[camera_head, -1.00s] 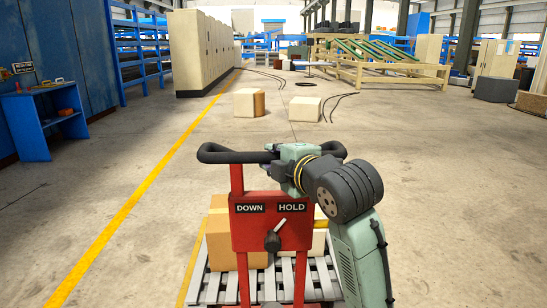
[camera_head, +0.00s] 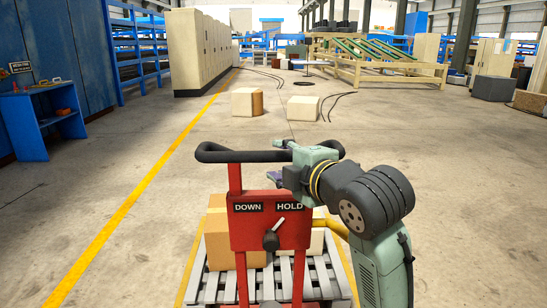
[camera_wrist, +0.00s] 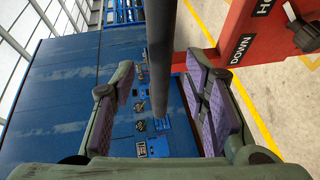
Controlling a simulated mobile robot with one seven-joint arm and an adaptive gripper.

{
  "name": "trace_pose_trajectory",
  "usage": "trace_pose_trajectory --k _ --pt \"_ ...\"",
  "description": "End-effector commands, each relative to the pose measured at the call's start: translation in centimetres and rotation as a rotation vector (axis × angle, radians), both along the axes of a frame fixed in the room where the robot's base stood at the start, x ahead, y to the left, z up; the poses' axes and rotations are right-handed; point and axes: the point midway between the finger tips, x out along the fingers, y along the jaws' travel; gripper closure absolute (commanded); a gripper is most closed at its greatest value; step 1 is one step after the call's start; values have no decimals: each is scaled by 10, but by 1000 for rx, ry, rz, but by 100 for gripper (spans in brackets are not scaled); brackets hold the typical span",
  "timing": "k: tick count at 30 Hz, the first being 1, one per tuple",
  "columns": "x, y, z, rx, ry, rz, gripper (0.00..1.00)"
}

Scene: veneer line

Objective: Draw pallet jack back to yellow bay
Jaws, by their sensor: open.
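The red pallet jack (camera_head: 240,236) stands in front of me, with a black handle bar (camera_head: 235,156) across its top. Its panel reads DOWN and HOLD, and its lever (camera_head: 271,240) points up toward HOLD. Its load is a grey slatted pallet (camera_head: 228,290) with cardboard boxes (camera_head: 218,245). My gripper (camera_head: 277,162) is open at the right part of the bar, one finger above and one below. In the wrist view the bar (camera_wrist: 160,45) runs between the spread fingers (camera_wrist: 165,100), with gaps at both sides. Yellow floor lines (camera_head: 191,268) flank the pallet.
A long yellow line (camera_head: 130,205) runs along the floor at left. Two boxes (camera_head: 243,103) (camera_head: 303,109) and dark cables (camera_head: 341,97) lie ahead. A blue bench (camera_head: 30,125) stands by the left wall.

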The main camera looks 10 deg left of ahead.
Motion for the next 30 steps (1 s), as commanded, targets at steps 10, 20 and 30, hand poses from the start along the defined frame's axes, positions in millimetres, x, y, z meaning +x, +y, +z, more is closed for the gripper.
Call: trace_pose_trajectory --k 10,20,30 --pt "-47 -38 11 -1 -2 -2 59" --pt "-54 -43 12 -1 0 1 59" --pt "-57 26 38 239 -20 109 59"
